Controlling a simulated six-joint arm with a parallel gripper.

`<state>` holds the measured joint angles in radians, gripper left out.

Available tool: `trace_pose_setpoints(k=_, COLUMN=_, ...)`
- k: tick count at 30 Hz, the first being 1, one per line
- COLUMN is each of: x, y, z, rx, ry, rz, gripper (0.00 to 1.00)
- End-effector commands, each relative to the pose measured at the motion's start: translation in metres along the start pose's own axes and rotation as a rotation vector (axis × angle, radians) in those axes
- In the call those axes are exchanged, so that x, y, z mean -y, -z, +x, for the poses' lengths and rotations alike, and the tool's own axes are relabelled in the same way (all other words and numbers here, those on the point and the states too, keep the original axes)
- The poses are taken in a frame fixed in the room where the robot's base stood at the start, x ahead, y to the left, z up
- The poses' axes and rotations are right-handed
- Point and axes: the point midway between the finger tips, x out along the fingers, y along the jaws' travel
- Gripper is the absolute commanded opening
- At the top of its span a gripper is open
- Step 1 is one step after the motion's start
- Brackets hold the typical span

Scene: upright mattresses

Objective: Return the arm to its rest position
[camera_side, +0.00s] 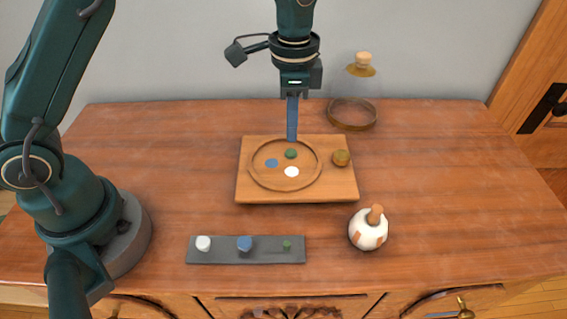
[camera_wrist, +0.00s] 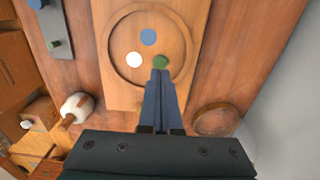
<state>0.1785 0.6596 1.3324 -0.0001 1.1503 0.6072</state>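My gripper (camera_side: 292,138) points straight down above the wooden board (camera_side: 246,187), near the green disc (camera_side: 291,154). Its two blue fingers lie close together and look shut, with nothing visible between them. In the wrist view the fingertips (camera_wrist: 160,74) overlap the lower edge of the green disc (camera_wrist: 160,62); I cannot tell the exact gap to the board. A blue disc (camera_side: 271,163) and a white disc (camera_side: 291,171) lie with the green one inside the board's round groove.
A dark strip (camera_side: 218,256) with white, blue and green pieces lies in front. A white pot (camera_side: 367,232) with a wooden handle stands front right. A cork-topped clear vessel (camera_side: 352,114) stands behind. The table's right side is clear.

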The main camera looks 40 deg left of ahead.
Motion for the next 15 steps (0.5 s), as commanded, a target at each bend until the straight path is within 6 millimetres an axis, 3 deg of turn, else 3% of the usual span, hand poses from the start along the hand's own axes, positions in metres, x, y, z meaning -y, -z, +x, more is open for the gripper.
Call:
trace_pose_setpoints(k=6, x=0.000, y=0.000, z=-0.013, rx=-0.002, ry=0.001, rz=0.000, gripper=0.00)
trace_pose_setpoints(k=15, x=0.000, y=0.000, z=-0.014, rx=-0.001, ry=0.001, rz=0.000, gripper=0.00)
